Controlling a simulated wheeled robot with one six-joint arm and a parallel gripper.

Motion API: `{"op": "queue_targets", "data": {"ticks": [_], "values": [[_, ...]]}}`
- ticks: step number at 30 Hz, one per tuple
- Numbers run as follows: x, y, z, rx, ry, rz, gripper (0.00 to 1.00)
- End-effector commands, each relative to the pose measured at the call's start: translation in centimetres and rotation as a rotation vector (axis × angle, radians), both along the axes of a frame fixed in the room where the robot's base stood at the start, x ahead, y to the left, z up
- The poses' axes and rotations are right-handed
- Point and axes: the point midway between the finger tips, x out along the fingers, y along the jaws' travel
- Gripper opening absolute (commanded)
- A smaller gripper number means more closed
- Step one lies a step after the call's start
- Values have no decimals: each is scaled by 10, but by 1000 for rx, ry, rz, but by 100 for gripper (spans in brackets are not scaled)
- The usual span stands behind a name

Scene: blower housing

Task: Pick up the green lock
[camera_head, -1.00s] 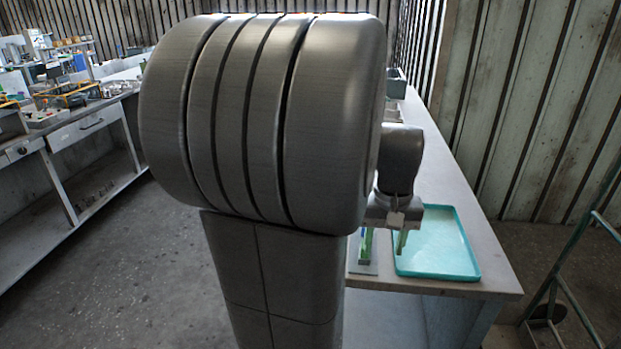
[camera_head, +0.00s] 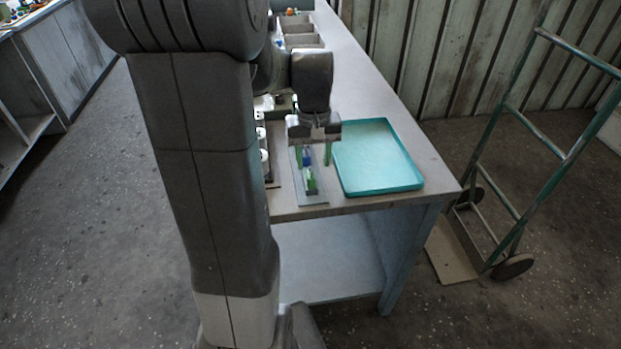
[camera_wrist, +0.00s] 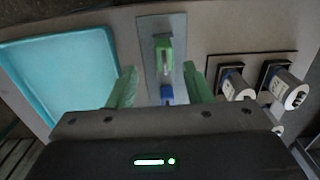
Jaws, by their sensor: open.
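The green lock (camera_head: 311,183) stands on a grey plate (camera_head: 307,197) near the table's front edge, and it also shows in the wrist view (camera_wrist: 164,54). A blue lock (camera_head: 307,159) is on the same plate, beside it; in the wrist view the blue lock (camera_wrist: 167,94) is partly hidden by my gripper's body. My gripper (camera_head: 313,161) is open and empty above the plate. In the wrist view its green fingers (camera_wrist: 159,84) are spread to both sides of the plate, with the green lock ahead of and between them, not gripped.
A teal tray (camera_head: 376,157) lies right of the plate on the table (camera_head: 425,150). White cylindrical parts on dark bases (camera_wrist: 282,88) stand on the plate's other side. Grey bins (camera_head: 299,37) are farther back. A green hand truck (camera_head: 511,206) stands on the floor at right.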

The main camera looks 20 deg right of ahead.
Motion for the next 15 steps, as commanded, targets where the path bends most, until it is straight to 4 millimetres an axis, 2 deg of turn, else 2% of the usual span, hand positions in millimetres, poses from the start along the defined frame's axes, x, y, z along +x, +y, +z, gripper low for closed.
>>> {"op": "queue_targets", "data": {"ticks": [9, 15], "values": [[1, 5, -43, 2, 4, 1, 45], [1, 5, -51, 0, 1, 0, 45]]}}
